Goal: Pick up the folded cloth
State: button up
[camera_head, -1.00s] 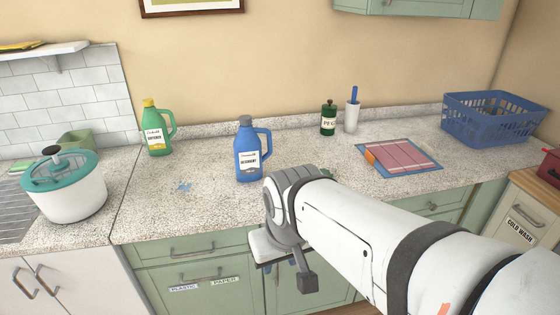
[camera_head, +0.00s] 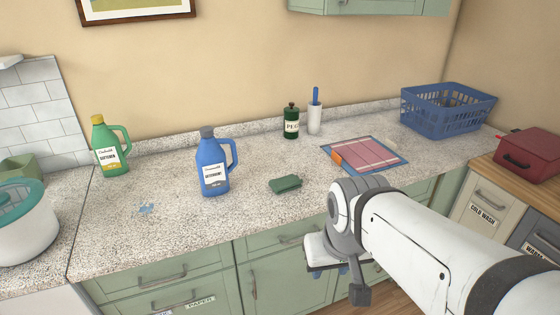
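A small dark green item (camera_head: 286,184), possibly the folded cloth, lies on the speckled counter to the right of the blue detergent bottle. It is too small to tell cloth from sponge. A flat pink lined piece (camera_head: 365,154) with a blue border lies further right; I cannot tell whether it is cloth or a mat. My gripper (camera_head: 343,272) hangs in front of the counter's front edge, below and right of the green item and apart from both. Its fingers are mostly hidden by my wrist, so their opening does not show.
The blue detergent bottle (camera_head: 213,162) and green softener bottle (camera_head: 109,146) stand left. A dark green PEGS bottle (camera_head: 291,122) and white cup (camera_head: 314,119) stand behind. A blue basket (camera_head: 447,112) is at the right, a red box (camera_head: 530,154) beyond. The front middle counter is clear.

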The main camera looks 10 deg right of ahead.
aim_at(282, 184)
jog(key=i, duration=1)
